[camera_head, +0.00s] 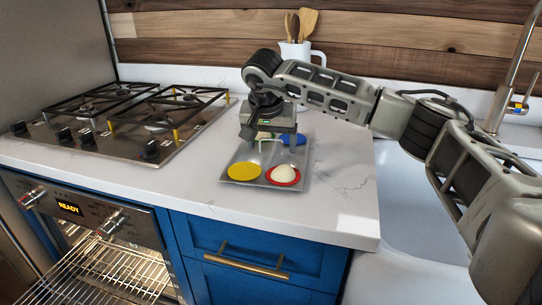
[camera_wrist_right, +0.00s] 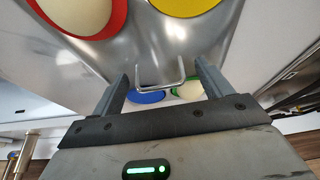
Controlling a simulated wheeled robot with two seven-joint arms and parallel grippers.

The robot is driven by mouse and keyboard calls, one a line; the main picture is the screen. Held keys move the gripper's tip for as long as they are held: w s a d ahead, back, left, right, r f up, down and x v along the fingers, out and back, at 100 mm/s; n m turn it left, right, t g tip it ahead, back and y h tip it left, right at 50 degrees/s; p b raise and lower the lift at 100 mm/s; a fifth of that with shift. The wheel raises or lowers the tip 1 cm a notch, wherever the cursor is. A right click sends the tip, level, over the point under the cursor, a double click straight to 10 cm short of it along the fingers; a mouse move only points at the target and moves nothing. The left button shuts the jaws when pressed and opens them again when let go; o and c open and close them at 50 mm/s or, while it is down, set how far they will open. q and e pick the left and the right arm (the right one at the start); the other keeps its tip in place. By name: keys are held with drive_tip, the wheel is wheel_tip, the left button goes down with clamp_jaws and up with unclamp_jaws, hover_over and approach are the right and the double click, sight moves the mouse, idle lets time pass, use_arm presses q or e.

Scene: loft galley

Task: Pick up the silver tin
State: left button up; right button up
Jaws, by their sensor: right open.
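The silver tin (camera_head: 262,157) is a shallow metal tray lying on the white counter, with a raised wire handle at its middle. It holds a yellow disc (camera_head: 244,171), a red ring with a white dome (camera_head: 283,175), a blue disc (camera_head: 293,139) and a green-rimmed pale piece (camera_wrist_right: 188,91). My right gripper (camera_head: 270,142) is above the tin's middle, pointing down, and hides part of its far half. In the wrist view the tin (camera_wrist_right: 150,42) fills the upper middle, and the handle (camera_wrist_right: 160,83) shows between the two open fingers (camera_wrist_right: 161,84). My left gripper is not in view.
A gas hob (camera_head: 125,120) with black grates is left of the tin, above an open oven with a wire rack (camera_head: 105,275). A white mug of utensils (camera_head: 296,50) stands behind my right arm. A sink (camera_head: 425,200) is at right. The counter in front of the tin is clear.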

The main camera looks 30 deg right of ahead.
drive_tip(key=c, duration=1.2)
drive_tip(key=shift+o, duration=0.2)
drive_tip(key=shift+r, duration=0.15)
